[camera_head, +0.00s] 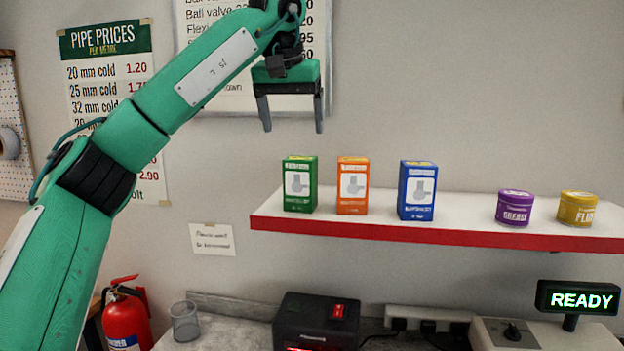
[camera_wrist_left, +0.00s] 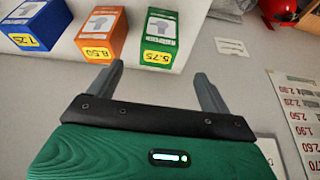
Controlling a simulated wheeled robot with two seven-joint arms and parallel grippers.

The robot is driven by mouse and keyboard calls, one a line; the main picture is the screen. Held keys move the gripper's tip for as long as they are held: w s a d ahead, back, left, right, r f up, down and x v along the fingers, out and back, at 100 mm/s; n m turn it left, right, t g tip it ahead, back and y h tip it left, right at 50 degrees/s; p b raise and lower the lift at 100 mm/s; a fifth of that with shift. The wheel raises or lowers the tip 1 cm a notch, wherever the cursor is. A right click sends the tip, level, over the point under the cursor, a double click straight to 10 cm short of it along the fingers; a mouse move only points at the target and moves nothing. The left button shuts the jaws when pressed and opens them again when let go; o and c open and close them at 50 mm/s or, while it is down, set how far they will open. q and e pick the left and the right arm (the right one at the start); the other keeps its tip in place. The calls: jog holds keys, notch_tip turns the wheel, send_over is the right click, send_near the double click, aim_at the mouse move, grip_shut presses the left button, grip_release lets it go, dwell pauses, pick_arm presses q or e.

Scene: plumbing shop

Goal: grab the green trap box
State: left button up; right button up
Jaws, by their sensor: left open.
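The green trap box (camera_head: 299,186) stands upright at the left end of the wall shelf (camera_head: 375,235). My left gripper (camera_head: 292,129) is open and empty, above the green box and apart from it, with its fingers pointing down. In the left wrist view the green box (camera_wrist_left: 160,38) shows beyond the two spread fingertips (camera_wrist_left: 160,75), with a yellow label reading 5.75. The orange box (camera_head: 353,186) and the blue box (camera_head: 417,191) stand to its right. My right gripper is in neither view.
A purple tin (camera_head: 514,208) and a yellow tin (camera_head: 577,208) stand farther right on the shelf. Below are a dark box with a red switch (camera_head: 316,320), a wire cup (camera_head: 185,321) and a READY display (camera_head: 578,298). A fire extinguisher (camera_head: 126,318) stands at lower left.

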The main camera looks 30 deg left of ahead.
aim_at(299, 159)
pick_arm(q)
jog(key=p+x, duration=0.1)
jog(key=x, duration=0.5)
jog(key=shift+x, duration=1.15)
jog(key=shift+w+f+p, duration=0.2)
jog(key=shift+w+p, duration=0.1)
jog(key=shift+w, duration=0.1)
jog(key=f+p, duration=0.1)
jog(key=f, duration=0.1)
jog(key=f+p, duration=0.1)
jog(key=f, duration=0.1)
jog(key=shift+w+a, duration=0.1)
jog(key=shift+w, duration=0.15)
jog(key=shift+w+f, duration=0.3)
jog(key=shift+f, duration=0.15)
jog(key=shift+s, duration=0.1)
jog(key=c, duration=1.1)
jog(key=shift+c, duration=0.4)
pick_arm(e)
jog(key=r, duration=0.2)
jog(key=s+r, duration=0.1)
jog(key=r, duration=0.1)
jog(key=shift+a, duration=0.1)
pick_arm(q)
jog(key=shift+r, duration=0.2)
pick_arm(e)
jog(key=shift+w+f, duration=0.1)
